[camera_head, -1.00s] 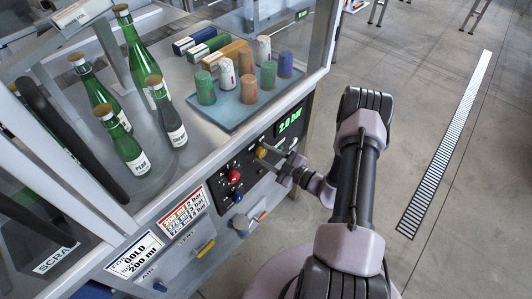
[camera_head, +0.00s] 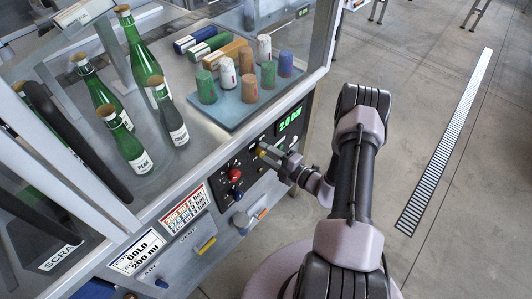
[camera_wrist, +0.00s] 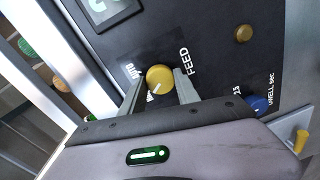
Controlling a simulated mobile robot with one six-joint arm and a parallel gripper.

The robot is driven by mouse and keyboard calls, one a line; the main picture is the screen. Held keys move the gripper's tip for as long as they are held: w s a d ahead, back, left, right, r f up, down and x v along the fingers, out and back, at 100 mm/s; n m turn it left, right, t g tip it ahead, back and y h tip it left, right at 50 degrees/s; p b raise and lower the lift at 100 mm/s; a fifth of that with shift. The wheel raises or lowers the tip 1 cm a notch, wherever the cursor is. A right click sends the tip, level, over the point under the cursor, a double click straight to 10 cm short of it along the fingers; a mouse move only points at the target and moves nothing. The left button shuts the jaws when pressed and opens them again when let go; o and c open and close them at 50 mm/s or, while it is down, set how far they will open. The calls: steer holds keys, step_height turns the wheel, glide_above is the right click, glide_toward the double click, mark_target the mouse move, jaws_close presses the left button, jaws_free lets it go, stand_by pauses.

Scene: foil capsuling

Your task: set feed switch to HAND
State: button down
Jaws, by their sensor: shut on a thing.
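The feed switch (camera_wrist: 160,79) is a round yellow knob with a white pointer line, on the black control panel beside the label FEED. In the wrist view its pointer slants toward the lower left, and the position lettering is partly hidden by a finger. My gripper (camera_wrist: 160,90) has one finger on each side of the knob and is shut on it. In the head view my gripper (camera_head: 272,156) reaches the panel from the right, and the yellow knob (camera_head: 262,149) shows at its tip.
A red button (camera_head: 235,174) and a green pressure display (camera_head: 290,119) are on the same panel. A blue knob (camera_wrist: 257,104) and a brass knob (camera_wrist: 243,34) lie right of the switch. Green bottles (camera_head: 133,147) and a tray of capsules (camera_head: 228,116) stand above. Floor at right is clear.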

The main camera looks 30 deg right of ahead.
stand_by(0.4)
steer(key=c, duration=0.9)
jaws_free()
steer(key=p+v, duration=0.3)
steer(key=v, duration=1.4)
steer(key=shift+s+p, duration=0.2)
steer(key=shift+p, duration=0.1)
steer(key=shift+d, duration=0.15)
